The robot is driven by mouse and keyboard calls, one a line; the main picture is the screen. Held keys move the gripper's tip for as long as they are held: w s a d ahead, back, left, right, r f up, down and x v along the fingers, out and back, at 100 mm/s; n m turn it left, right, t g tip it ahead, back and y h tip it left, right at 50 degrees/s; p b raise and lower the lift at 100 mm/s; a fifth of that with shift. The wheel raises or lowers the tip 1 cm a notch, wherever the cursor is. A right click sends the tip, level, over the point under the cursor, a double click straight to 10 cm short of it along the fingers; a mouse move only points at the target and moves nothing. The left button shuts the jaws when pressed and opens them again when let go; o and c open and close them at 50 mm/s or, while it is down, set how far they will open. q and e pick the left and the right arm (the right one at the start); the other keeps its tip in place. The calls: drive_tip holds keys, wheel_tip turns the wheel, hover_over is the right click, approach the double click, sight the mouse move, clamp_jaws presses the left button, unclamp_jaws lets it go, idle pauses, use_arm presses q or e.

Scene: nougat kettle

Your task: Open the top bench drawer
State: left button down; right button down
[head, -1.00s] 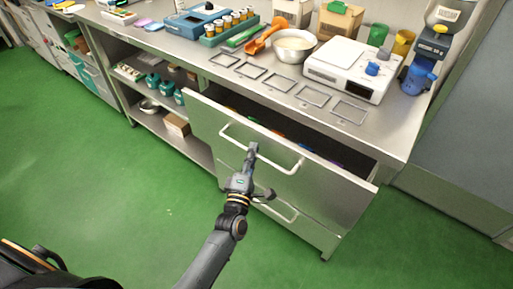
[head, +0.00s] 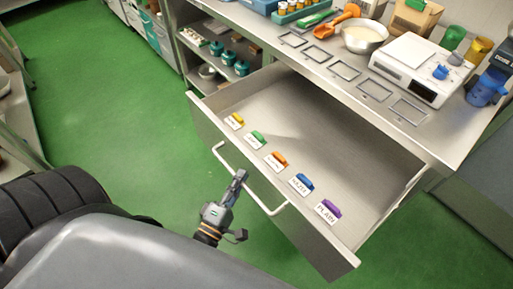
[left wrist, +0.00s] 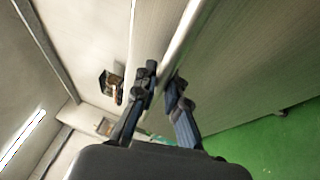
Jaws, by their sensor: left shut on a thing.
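The top bench drawer (head: 320,128) is pulled far out from under the steel bench top in the head view. Its front carries a long white bar handle (head: 262,197). My left gripper (head: 238,180) is at the handle's middle and is shut on it. In the left wrist view, the two fingers (left wrist: 160,90) close around the pale handle bar (left wrist: 183,35). Inside the drawer, near its front, stand several labelled clips, among them a yellow one (head: 235,120) and a purple one (head: 328,209). My right gripper is not in view.
A shelf (head: 215,62) with teal jars is left of the drawer. Green floor (head: 125,110) is clear to the left.

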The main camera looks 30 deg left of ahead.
use_arm(q)
drive_tip(key=shift+s+a, duration=0.25)
drive_tip(key=shift+s, duration=0.5)
drive_tip(key=shift+s+a, duration=0.25)
drive_tip(key=shift+s, duration=0.45)
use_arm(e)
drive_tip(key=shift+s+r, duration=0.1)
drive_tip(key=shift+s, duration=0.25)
use_arm(q)
drive_tip(key=c, duration=1.4)
unclamp_jaws()
drive_tip(key=s, duration=0.4)
drive_tip(key=s+f, duration=0.1)
drive_tip(key=s, duration=0.3)
drive_tip(key=s+f, duration=0.1)
drive_tip(key=s, duration=0.2)
drive_tip(key=shift+s+d+f, duration=0.1)
drive_tip(key=shift+s+d, duration=0.2)
drive_tip(key=shift+s, duration=0.1)
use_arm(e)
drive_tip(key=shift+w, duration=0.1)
